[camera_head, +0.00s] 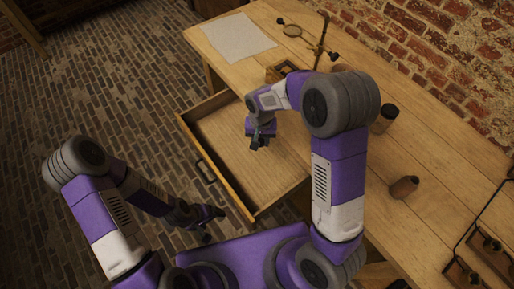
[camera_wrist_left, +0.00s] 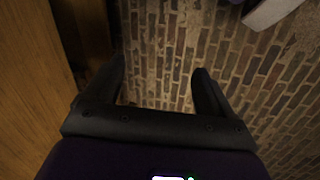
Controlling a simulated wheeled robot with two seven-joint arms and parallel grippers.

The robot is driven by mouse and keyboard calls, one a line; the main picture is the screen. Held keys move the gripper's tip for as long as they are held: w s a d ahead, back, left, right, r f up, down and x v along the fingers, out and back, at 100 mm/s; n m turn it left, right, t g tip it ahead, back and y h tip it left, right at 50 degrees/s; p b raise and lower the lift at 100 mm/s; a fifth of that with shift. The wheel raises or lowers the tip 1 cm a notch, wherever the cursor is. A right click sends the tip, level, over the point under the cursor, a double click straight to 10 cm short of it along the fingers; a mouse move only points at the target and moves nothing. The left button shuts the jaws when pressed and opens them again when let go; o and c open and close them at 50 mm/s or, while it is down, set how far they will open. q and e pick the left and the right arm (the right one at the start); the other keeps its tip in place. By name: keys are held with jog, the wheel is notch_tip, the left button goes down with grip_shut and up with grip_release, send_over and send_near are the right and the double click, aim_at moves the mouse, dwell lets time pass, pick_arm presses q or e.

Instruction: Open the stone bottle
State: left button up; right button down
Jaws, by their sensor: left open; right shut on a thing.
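A small brown bottle (camera_head: 404,187), which may be the stone bottle, stands on the table to the right of my right arm. A dark jar with a black lid (camera_head: 384,119) stands further back, partly beside my arm. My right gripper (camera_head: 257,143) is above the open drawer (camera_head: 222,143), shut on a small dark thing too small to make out. My left gripper (camera_head: 208,222) is open and empty, low beside the drawer's front. In the left wrist view its two fingers (camera_wrist_left: 158,85) are apart over the brick floor.
The wooden table (camera_head: 440,150) runs along the brick wall. A paper sheet (camera_head: 232,37), a stand with a magnifying ring (camera_head: 292,30) and a small wooden box (camera_head: 281,71) are at the back. Dark metal-and-wood apparatus (camera_head: 486,243) is at the right edge. The drawer juts out between my arms.

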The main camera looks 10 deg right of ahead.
aim_at(260, 158)
notch_tip(260, 158, down, 10)
jog(key=b, duration=0.3)
jog(key=shift+r, duration=0.1)
jog(key=shift+f, duration=0.2)
jog(key=c, duration=0.8)
grip_release()
jog(key=shift+r, duration=0.1)
jog(key=shift+r, duration=0.25)
notch_tip(260, 158, up, 12)
jog(key=p, duration=0.3)
jog(key=shift+f+p, duration=0.1)
jog(key=shift+p, duration=0.2)
